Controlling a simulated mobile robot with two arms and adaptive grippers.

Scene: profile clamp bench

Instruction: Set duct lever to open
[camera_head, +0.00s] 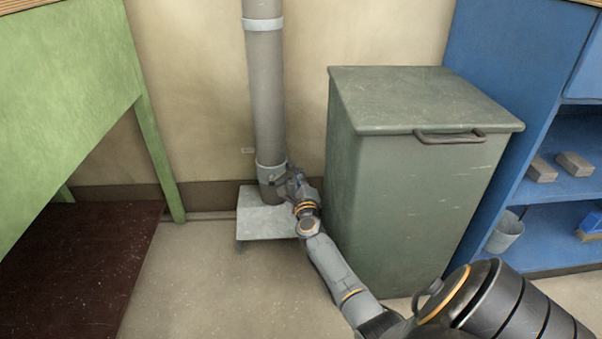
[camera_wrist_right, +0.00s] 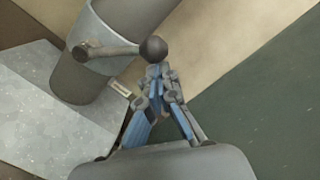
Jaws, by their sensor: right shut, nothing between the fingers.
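The duct (camera_head: 266,95) is a grey vertical pipe against the wall, with a lighter collar low down. In the right wrist view the duct (camera_wrist_right: 80,82) carries a lever (camera_wrist_right: 112,50), a short grey rod ending in a dark round knob (camera_wrist_right: 153,49). My right gripper (camera_wrist_right: 157,72) is shut and empty, its fingertips just below the knob; I cannot tell whether they touch it. In the head view my right gripper (camera_head: 290,180) is beside the duct's lower collar and hides the lever there. My left gripper is not in view.
A pale metal box (camera_head: 258,222) stands under the duct. A green-grey bin (camera_head: 415,200) with a handled lid stands close to the right of my right arm. A green bench (camera_head: 65,100) is at left, blue shelves (camera_head: 545,215) at right. The floor in front is clear.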

